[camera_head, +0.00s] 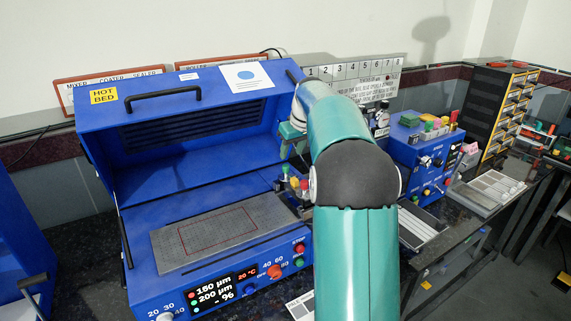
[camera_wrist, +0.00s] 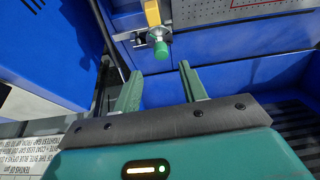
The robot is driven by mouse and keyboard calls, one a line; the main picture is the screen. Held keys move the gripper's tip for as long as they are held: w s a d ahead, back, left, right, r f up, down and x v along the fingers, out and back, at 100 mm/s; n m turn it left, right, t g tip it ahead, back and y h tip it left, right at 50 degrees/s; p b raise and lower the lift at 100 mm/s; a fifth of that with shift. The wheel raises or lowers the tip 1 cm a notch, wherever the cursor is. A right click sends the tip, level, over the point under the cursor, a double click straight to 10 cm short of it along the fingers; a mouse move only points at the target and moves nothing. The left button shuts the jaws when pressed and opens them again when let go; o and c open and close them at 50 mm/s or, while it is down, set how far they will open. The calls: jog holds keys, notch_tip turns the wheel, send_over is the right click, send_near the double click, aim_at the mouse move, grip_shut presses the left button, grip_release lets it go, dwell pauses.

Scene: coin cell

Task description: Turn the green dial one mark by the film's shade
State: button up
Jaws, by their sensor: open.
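In the wrist view a round green dial (camera_wrist: 160,49) on a metal collar sits just beyond my fingertips, in line with the space between them. My gripper (camera_wrist: 160,70) is open and empty, its two green fingers apart, and I see no contact with the dial. In the head view small green, yellow and red knobs (camera_head: 304,185) stand at the plate's right edge; I cannot tell which is this dial. The perforated grey plate (camera_head: 170,252) bears a red rectangular outline, and I make out no film inside it. My arm hides part of the area in the head view.
The blue hot bed machine (camera_head: 110,125) has its lid raised, with a blue-circle card (camera_head: 247,77) on it. Its display (camera_head: 215,290) reads 150 µm, 200 µm and 20 °C. Another blue machine (camera_head: 425,160) stands right. In the wrist view blue walls flank my fingers.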

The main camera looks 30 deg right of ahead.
aim_at(286, 166)
jog(key=x, duration=0.7)
jog(key=shift+w, duration=0.1)
jog(key=shift+c, duration=0.2)
grip_shut()
